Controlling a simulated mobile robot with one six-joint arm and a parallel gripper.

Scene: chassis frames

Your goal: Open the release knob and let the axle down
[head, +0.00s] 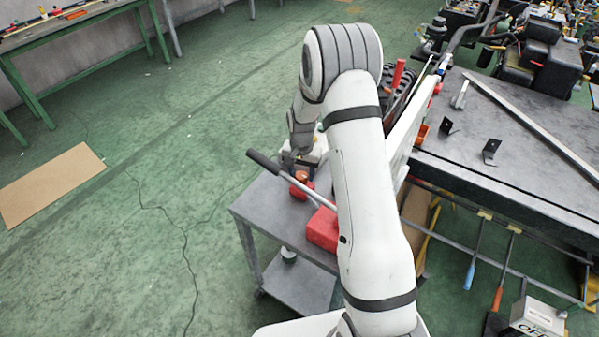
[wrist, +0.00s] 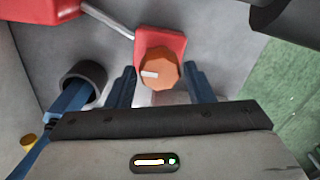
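The release knob (wrist: 159,72) is orange with a white mark and sits on a red block (wrist: 160,42) in the wrist view. In the head view the red block (head: 300,190) is on a grey cart, partly hidden by my wrist. My gripper (wrist: 161,84) is open, with one blue finger on each side of the knob. Contact with the knob cannot be told. A red jack body (head: 323,230) with a long lever (head: 290,185) stands beside the block. I cannot make out the axle; my arm hides part of the scene.
The grey cart (head: 262,213) stands close to a dark workbench (head: 500,130) holding brackets and a long bar. A dark ring (wrist: 84,82) lies left of the fingers in the wrist view. The green floor (head: 170,180) at left is mostly clear, with a brown sheet (head: 50,185).

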